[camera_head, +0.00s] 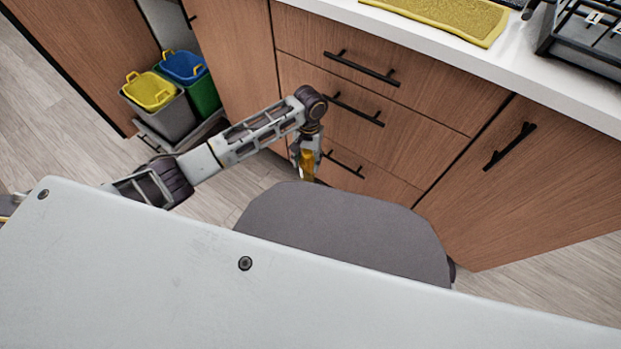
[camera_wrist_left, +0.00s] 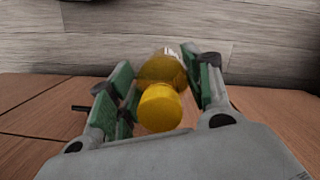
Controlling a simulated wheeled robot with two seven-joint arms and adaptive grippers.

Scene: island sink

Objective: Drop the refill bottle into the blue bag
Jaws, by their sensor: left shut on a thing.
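My left gripper (camera_head: 306,157) is shut on the refill bottle (camera_head: 307,164), a yellow bottle held in front of the wooden drawers. In the left wrist view the bottle (camera_wrist_left: 160,106) sits between the green-padded fingers of the gripper (camera_wrist_left: 158,90), its round yellow end toward the camera. The blue bag (camera_head: 183,66) lines a green bin at the upper left of the head view, to the left of the gripper and apart from it. My right gripper is not in view.
A yellow bag (camera_head: 150,90) lines a grey bin (camera_head: 168,120) beside the blue one, in an open pull-out cabinet. Drawers with black handles (camera_head: 361,69) stand behind my arm. A yellow mat (camera_head: 445,17) and a dark rack (camera_head: 585,40) are on the white counter (camera_head: 520,75).

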